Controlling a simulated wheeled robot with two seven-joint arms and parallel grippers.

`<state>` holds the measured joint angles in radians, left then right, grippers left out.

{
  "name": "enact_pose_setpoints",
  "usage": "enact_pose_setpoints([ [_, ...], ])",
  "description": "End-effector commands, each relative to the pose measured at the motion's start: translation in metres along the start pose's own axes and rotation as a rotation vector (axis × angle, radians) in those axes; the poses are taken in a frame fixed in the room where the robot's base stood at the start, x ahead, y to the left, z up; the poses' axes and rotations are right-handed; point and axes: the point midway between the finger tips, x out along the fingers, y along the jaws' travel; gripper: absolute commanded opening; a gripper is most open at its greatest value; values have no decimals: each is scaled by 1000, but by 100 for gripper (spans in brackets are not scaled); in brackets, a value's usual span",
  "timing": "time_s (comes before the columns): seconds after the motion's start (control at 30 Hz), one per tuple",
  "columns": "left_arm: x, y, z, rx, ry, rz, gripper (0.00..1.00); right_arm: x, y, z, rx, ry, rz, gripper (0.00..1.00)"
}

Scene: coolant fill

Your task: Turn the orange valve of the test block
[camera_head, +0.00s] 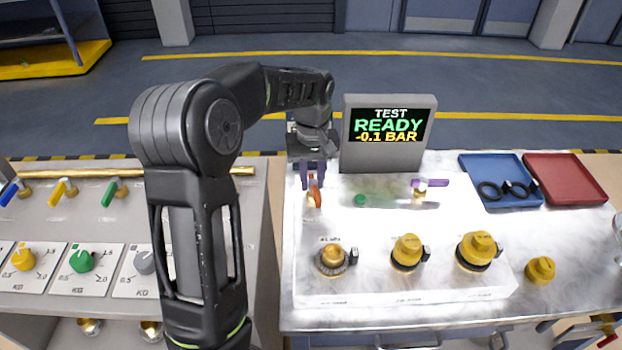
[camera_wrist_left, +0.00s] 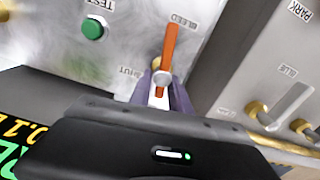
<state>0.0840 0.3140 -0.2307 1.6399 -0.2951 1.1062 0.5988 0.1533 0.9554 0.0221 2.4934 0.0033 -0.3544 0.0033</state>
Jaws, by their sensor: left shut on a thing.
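The orange valve (camera_head: 316,192) sits at the back left of the white test block (camera_head: 390,286). In the left wrist view the orange handle (camera_wrist_left: 169,48) lies by the label BLEED and runs down between the purple fingertips. My left gripper (camera_head: 312,178) is shut on the orange valve's handle, and it also shows in the left wrist view (camera_wrist_left: 161,92). The display (camera_head: 388,132) behind the block reads TEST, READY, -0.1 BAR. A green button (camera_head: 361,200) is right of the valve. My right gripper is not in view.
A purple-handled valve (camera_head: 428,184) is farther right on the block. Yellow-capped ports (camera_head: 406,250) line the front, with a loose yellow cap (camera_head: 540,270) beside the block. A blue tray (camera_head: 481,164) with black rings and a red tray (camera_head: 568,182) lie at right. A dosing panel (camera_head: 75,223) is at left.

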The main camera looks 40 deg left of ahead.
Motion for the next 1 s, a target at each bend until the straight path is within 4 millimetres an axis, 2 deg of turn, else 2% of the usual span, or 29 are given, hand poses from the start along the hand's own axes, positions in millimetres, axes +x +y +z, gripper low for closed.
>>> enact_pose_setpoints([
  [0.23, 0, 2, 1, 82, -3, 0, 0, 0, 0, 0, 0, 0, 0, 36],
  [0.67, 1, 2, 2, 95, -4, 0, 0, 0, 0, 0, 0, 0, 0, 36],
  [0.7, 1, 2, 2, 95, -4, 0, 25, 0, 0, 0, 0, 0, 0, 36],
  [0.93, 0, 1, 1, 94, -2, 0, 43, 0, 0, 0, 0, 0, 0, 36],
  [1.0, 0, 1, 1, 93, -2, 0, 44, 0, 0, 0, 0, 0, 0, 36],
])
